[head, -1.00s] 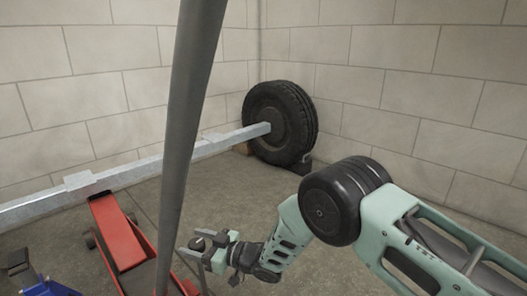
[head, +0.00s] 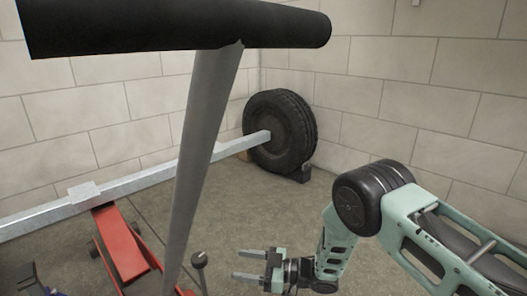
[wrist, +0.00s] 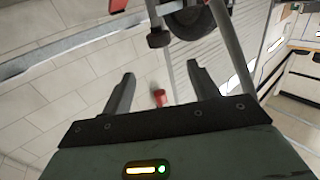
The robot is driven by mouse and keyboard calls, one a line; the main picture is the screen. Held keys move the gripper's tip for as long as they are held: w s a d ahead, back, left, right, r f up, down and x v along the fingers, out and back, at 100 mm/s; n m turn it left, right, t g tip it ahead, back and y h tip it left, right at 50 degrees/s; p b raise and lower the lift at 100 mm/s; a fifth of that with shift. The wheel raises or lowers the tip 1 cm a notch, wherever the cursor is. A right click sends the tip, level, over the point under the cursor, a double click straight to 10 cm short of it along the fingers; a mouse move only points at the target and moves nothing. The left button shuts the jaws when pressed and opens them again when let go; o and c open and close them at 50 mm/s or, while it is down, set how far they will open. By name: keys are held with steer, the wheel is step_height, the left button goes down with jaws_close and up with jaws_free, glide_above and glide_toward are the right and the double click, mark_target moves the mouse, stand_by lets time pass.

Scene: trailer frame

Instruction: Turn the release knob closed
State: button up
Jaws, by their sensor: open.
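The release knob (head: 199,259) is a small dark knob on a thin rod, low in the head view, just right of the grey jack handle (head: 205,130). My gripper (head: 238,264) is open and empty. It is to the right of the knob, its two fingers pointing left towards it, with a visible gap between. In the wrist view a dark knob on a rod (wrist: 158,39) shows beyond the open fingers (wrist: 160,72); I cannot tell for sure that it is the release knob. The red jack (head: 122,247) stands under the trailer beam, partly hidden by the handle.
The handle's thick black grip (head: 180,30) crosses the top of the head view. The galvanised trailer beam (head: 110,194) runs to a tyre (head: 281,130) in the corner. Pale block walls close the back and right. Floor between tyre and gripper is clear.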

steer(key=w+d+r+m+t+h+p, duration=0.1)
steer(key=r+h+p, duration=0.1)
steer(key=r+p, duration=0.4)
steer(key=w+d+r+m+t+h+p, duration=0.2)
steer(key=r+p, duration=0.4)
steer(key=r, duration=0.7)
steer(key=w+d+r+m+t+h+p, duration=0.1)
steer(key=w+r+m+t+h+p, duration=0.1)
steer(key=r+p, duration=0.4)
step_height(320, 180, up, 4)
steer(key=shift+d+f+h, duration=0.1)
steer(key=shift+d+h, duration=0.05)
steer(key=shift+h, duration=0.45)
steer(key=shift+f, duration=0.1)
